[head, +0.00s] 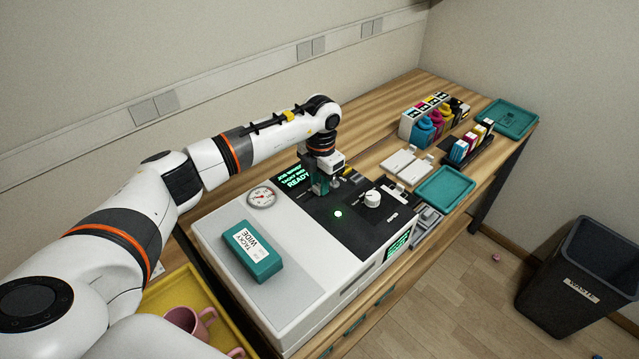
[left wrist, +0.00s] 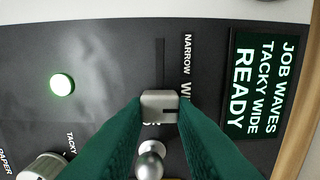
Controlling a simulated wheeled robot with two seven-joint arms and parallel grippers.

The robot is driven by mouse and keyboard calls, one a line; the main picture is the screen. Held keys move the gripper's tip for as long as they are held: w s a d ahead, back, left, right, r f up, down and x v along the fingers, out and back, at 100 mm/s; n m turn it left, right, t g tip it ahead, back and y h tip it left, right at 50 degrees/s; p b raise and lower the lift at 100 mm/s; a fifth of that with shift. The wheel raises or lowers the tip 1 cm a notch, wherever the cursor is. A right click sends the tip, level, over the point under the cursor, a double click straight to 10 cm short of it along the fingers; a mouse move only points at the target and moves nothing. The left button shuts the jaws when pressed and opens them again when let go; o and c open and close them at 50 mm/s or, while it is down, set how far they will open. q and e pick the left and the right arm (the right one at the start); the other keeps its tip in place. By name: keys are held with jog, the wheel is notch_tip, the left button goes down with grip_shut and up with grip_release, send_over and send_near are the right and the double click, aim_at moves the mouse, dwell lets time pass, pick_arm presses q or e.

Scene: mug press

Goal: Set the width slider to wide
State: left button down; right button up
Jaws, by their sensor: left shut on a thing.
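The width slider's pale metal knob (left wrist: 160,104) sits between the green fingertips of my left gripper (left wrist: 158,112) in the left wrist view. The fingers are shut on it. Its dark slot runs from the knob toward the top of that view, past the label NARROW (left wrist: 187,54). The label beside the knob starts with W; a finger hides the rest. In the head view my left gripper (head: 322,184) points down at the black panel (head: 345,232) of the press and hides the slider. My right gripper is not in view.
The display (left wrist: 262,85) reads JOB WAVES TACKY WIDE READY. Close to the fingers is a round silver knob (left wrist: 150,164). The panel has a lit green button (left wrist: 61,84) and a white dial (head: 372,199). A teal TACKY WIDE block (head: 252,252) lies on the press.

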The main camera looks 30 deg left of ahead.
pick_arm(q)
jog(key=shift+w+d+r, duration=0.15)
jog(key=shift+w, duration=0.15)
jog(key=shift+s+r, duration=0.1)
jog(key=shift+s, duration=0.05)
jog(key=c, duration=1.5)
grip_release()
jog(key=shift+a, duration=0.2)
jog(key=shift+c, duration=0.2)
jog(key=o, duration=0.3)
jog(key=shift+s, duration=0.1)
jog(key=shift+o, duration=0.2)
jog(key=shift+d, duration=0.1)
jog(key=shift+r, duration=0.3)
notch_tip(320, 180, up, 11)
jog(key=b, duration=0.3)
jog(key=shift+r+b, duration=0.15)
jog(key=shift+b, duration=0.15)
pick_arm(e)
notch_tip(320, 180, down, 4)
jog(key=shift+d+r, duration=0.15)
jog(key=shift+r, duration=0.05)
